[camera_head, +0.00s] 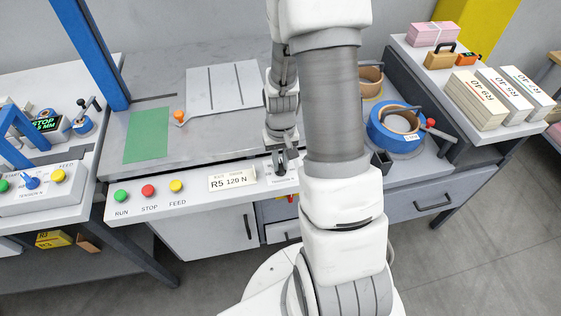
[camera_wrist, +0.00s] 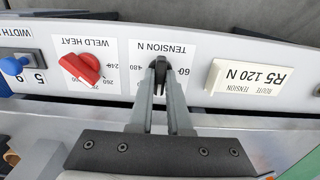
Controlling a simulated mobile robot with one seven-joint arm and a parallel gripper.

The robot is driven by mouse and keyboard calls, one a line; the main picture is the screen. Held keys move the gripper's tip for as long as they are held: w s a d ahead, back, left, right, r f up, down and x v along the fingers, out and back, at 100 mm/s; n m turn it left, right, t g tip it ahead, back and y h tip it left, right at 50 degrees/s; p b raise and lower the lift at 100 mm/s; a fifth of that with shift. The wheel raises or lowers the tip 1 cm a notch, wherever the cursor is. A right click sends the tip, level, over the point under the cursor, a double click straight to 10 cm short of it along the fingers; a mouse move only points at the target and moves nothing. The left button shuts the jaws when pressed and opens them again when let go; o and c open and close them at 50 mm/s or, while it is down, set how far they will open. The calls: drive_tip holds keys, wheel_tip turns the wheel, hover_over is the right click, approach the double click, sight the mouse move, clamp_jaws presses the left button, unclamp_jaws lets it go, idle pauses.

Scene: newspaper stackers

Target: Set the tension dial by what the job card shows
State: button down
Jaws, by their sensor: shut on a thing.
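The job card (camera_head: 232,179) on the machine's front panel reads R5, 120 N. In the wrist view the card (camera_wrist: 250,78) appears upside down and shows route R5, tension 120 N. The tension dial (camera_wrist: 160,64) is a small black knob on a white plate labelled TENSION N, beside the card. My gripper (camera_wrist: 160,76) is shut on the dial, and its fingers cover much of it. The pointer direction is hard to tell. In the head view my gripper (camera_head: 280,168) is at the panel, partly behind my arm.
A red weld heat knob (camera_wrist: 82,68) and a blue width knob (camera_wrist: 14,65) sit along the same panel. Run, stop and feed buttons (camera_head: 148,190) lie left of the card. A blue tape roll (camera_head: 398,128) stands right of my arm. Newspaper stacks (camera_head: 478,100) lie on the right table.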

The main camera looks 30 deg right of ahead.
sight(281, 165)
drive_tip(key=c, duration=0.9)
unclamp_jaws()
drive_tip(key=shift+o, duration=0.2)
drive_tip(key=shift+r, duration=0.1)
wheel_tip(281, 165, up, 17)
drive_tip(key=p, duration=0.2)
drive_tip(key=shift+r, duration=0.15)
